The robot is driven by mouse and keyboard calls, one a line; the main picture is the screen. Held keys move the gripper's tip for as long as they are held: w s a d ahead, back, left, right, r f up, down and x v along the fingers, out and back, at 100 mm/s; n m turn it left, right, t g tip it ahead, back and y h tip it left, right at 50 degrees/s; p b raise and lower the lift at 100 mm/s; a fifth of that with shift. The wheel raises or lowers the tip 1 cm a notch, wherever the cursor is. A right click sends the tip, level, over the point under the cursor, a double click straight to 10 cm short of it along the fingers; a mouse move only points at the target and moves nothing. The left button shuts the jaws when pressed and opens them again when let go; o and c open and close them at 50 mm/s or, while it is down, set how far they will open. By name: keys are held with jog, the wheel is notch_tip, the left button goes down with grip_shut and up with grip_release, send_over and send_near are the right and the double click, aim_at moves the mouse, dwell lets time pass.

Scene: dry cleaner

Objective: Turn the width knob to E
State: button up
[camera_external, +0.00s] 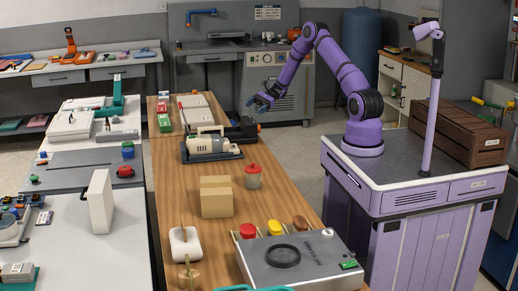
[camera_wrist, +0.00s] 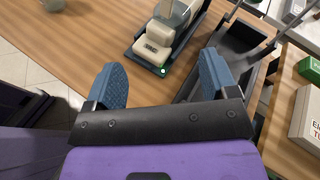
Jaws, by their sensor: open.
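A cream sewing machine (camera_external: 208,146) stands on a dark base on the wooden table. It also shows in the wrist view (camera_wrist: 158,40), at the top, beyond my fingers. A small bright green-white spot (camera_wrist: 163,71) shows at its base corner. I cannot make out a width knob or any letters around one. My gripper (camera_external: 262,99) is up in the air, to the right of and behind the sewing machine in the external view. In the wrist view my gripper's two blue fingers (camera_wrist: 163,66) are wide apart with nothing between them.
A dark machine (camera_external: 240,127) stands just behind the sewing machine. A cardboard box (camera_external: 216,198), a red-lidded jar (camera_external: 253,178) and a grey unit (camera_external: 297,263) with a dark ring stand nearer on the table. White boxes (camera_wrist: 309,120) lie at the wrist view's right.

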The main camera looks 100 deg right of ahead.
jog(key=w+a+r+n+g+y, duration=0.1)
jog(key=w+a+r+n+g, duration=0.3)
jog(key=a+r, duration=0.4)
jog(key=shift+w+a+r+n, duration=0.4)
jog(key=shift+w+a+n, duration=0.2)
jog(key=shift+w+a, duration=0.5)
jog(key=shift+s+a, duration=0.15)
jog(key=shift+a, duration=0.05)
jog(key=s+a+r+n+g+h, duration=0.1)
jog(key=a+r+n+g, duration=0.15)
jog(key=a+r, duration=0.45)
jog(key=a+r+n+g+h, duration=0.15)
jog(key=a+r+n, duration=0.25)
jog(key=a, duration=0.7)
jog(key=s+a+r+n+g+h, duration=0.15)
jog(key=a+r+n, duration=0.3)
jog(key=a, duration=0.45)
jog(key=s+a+r+n+t+h, duration=0.1)
jog(key=s+a+r+n+h, duration=0.1)
jog(key=s+a+n, duration=0.3)
jog(key=s+a+r+n+t+h, duration=0.1)
jog(key=s+a+r+n, duration=0.3)
jog(key=s+a, duration=0.5)
jog(key=shift+s+a+r+n+h, duration=0.2)
jog(key=shift+s+n+h, duration=0.5)
jog(key=shift+s, duration=1.35)
